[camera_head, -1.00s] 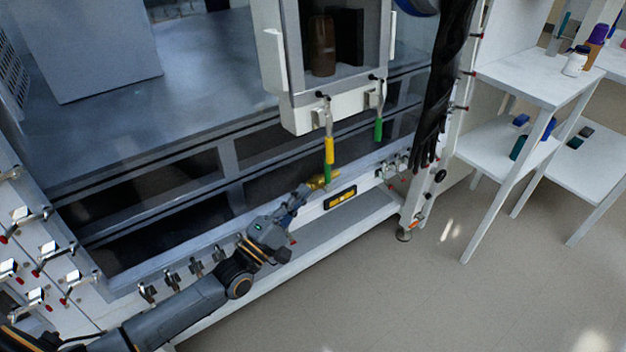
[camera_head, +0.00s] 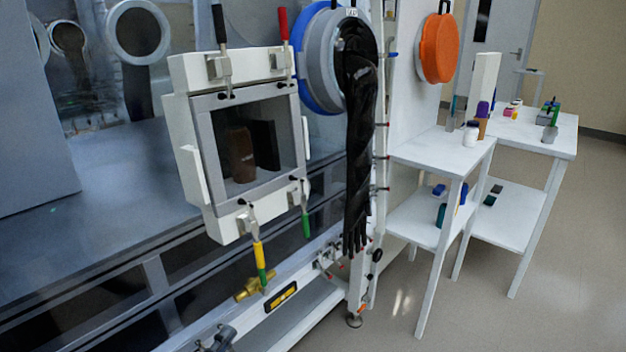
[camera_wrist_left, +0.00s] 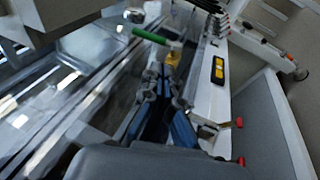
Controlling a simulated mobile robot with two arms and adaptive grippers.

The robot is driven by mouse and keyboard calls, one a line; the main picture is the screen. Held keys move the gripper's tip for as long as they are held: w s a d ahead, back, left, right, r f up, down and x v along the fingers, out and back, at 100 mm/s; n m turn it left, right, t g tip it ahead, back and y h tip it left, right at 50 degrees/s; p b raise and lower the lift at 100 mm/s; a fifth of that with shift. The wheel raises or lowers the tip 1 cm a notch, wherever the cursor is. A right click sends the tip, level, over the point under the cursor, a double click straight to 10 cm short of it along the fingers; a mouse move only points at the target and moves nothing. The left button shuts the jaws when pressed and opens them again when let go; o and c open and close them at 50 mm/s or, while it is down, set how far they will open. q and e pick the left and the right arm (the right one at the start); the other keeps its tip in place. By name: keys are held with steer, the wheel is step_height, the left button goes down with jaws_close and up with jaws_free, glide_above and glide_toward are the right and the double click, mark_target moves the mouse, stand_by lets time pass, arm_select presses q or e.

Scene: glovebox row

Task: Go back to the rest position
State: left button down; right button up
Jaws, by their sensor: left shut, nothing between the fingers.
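My left gripper (camera_head: 222,338) shows only in part at the bottom edge of the head view, low in front of the glovebox's lower rail. In the left wrist view its fingers (camera_wrist_left: 163,88) are shut with nothing between them. Beyond the fingertips in that view are a brass-yellow fitting (camera_wrist_left: 172,58) and a green handle (camera_wrist_left: 149,36). In the head view the brass fitting (camera_head: 247,289) sits on the rail, up and right of the gripper and apart from it. My right gripper is in neither view.
A white-framed transfer door (camera_head: 205,150) with colored latch handles is above the rail, and a brown bottle shows behind its window. A black glove (camera_head: 359,160) hangs to its right. White tables (camera_head: 440,150) stand at the right. Open floor (camera_head: 400,325) lies in front.

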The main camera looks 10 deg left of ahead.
arm_select(q)
steer(key=s+d+f+m+g+y, duration=0.1)
steer(key=s+f+m+g+y, duration=0.4)
steer(key=f, duration=1.1)
steer(key=s+f+m+g+y, duration=0.1)
steer(key=s+f+m+g, duration=0.6)
steer(key=f, duration=1)
steer(key=s+f+m+g+y, duration=0.1)
steer(key=s+f+m+g, duration=0.3)
steer(key=s, duration=0.5)
steer(key=s+f+m+g, duration=0.1)
steer(key=s+f+g, duration=0.1)
steer(key=s+f, duration=0.5)
steer(key=s+a+r+p, duration=0.1)
steer(key=s+r+p, duration=0.2)
steer(key=s+p, duration=0.4)
steer(key=s+a+r+p, duration=0.1)
steer(key=s+r+p, duration=0.2)
steer(key=s+p, duration=0.4)
steer(key=shift+s+g+y, duration=0.25)
steer(key=shift+g+y, duration=0.05)
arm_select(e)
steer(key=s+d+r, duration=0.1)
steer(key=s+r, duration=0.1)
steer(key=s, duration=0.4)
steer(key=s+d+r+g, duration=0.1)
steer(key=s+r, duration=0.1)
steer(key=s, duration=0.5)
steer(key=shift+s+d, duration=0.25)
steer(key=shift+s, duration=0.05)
